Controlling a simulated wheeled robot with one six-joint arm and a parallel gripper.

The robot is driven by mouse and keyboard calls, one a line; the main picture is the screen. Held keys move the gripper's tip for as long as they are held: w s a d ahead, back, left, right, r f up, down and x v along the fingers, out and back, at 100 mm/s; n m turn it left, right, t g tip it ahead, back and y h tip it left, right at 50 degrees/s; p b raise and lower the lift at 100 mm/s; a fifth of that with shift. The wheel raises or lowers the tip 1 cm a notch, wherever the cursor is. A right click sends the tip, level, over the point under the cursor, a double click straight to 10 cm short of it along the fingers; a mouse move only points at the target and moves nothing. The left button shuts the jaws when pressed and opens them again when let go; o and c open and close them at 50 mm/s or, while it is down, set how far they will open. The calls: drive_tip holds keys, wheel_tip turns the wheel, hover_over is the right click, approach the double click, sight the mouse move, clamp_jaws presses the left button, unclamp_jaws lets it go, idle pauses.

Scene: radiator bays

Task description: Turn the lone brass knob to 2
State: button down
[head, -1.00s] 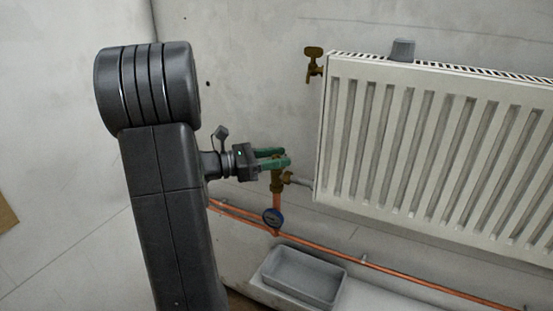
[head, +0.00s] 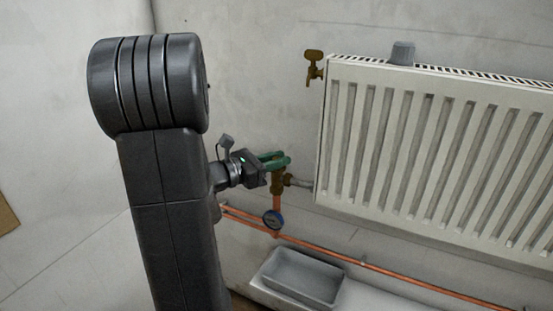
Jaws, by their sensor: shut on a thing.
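The brass valve (head: 277,184) stands at the lower left corner of the radiator, on top of a copper pipe. My gripper (head: 276,161) reaches in from the left, and its green fingers are shut on the knob at the top of this valve. The fingers cover the knob almost wholly, so its pointer and any numbers cannot be read. A second brass fitting with a flat handle (head: 314,66) sits at the upper left corner of the radiator, apart from my gripper.
The white radiator (head: 440,150) fills the right side, with a grey block (head: 402,53) on its top edge. The wall above the gripper is clear.

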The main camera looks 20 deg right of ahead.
drive_tip(key=shift+n+t+b, duration=0.3)
drive_tip(key=shift+n+t, duration=0.4)
drive_tip(key=shift+t, duration=0.4)
drive_tip(key=c, duration=1.3)
unclamp_jaws()
drive_tip(key=shift+a, duration=0.15)
drive_tip(key=v, duration=0.4)
drive_tip(key=p+v, duration=0.1)
drive_tip(key=v, duration=0.8)
drive_tip(key=shift+s+a+r+p, duration=0.2)
drive_tip(key=shift+r+p, duration=0.05)
drive_tip(key=shift+p, duration=0.15)
